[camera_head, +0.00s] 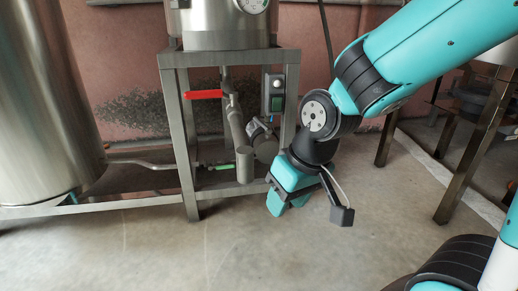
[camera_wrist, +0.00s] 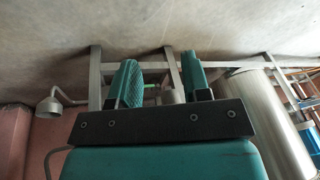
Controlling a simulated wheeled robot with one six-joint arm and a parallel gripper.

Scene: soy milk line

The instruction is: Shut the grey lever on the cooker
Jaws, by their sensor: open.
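The cooker (camera_head: 222,25) is a steel vessel with a dial, standing on a grey metal frame at the top of the head view. Under it are a red lever (camera_head: 203,94), sticking out to the left, and grey pipework (camera_head: 243,165) with a downward outlet. I cannot clearly pick out a grey lever; it may be hidden or blend into the pipework. My gripper (camera_head: 289,206) is open and empty, low in front of the frame's right leg and to the right of the pipes. In the wrist view its two teal fingers (camera_wrist: 161,78) stand apart with nothing held.
A small green handle (camera_head: 222,167) sits on the low pipe from the large steel tank (camera_head: 40,100) at left. A switch box (camera_head: 274,92) with a green button is on the frame (camera_head: 182,130). Bare concrete floor (camera_head: 200,250) is open in front. A dark metal table stands at right.

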